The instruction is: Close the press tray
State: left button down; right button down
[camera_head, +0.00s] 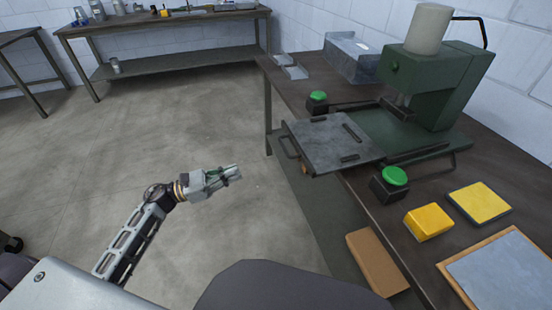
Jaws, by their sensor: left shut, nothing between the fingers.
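The press tray (331,146) is a grey metal plate with dark slots, pulled out from the green press (436,80) and overhanging the table's near left edge. A handle (290,147) shows on the tray's left side. My left gripper (234,174) is shut and empty, over the floor to the left of the tray and apart from it. My right gripper is not in view.
Green buttons on black boxes (317,102) (392,184) stand on both sides of the tray. A yellow block (428,221), a yellow-topped pad (480,202) and a grey sheet (497,275) lie at the right. A brown box (376,263) is beside the table. The floor (190,120) at left is clear.

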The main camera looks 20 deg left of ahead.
pick_arm(q)
jog(key=shift+w+d, duration=0.1)
jog(key=x, duration=1.3)
jog(key=shift+w+d+p, duration=0.25)
jog(key=shift+d+p, duration=0.05)
jog(key=shift+p, duration=0.05)
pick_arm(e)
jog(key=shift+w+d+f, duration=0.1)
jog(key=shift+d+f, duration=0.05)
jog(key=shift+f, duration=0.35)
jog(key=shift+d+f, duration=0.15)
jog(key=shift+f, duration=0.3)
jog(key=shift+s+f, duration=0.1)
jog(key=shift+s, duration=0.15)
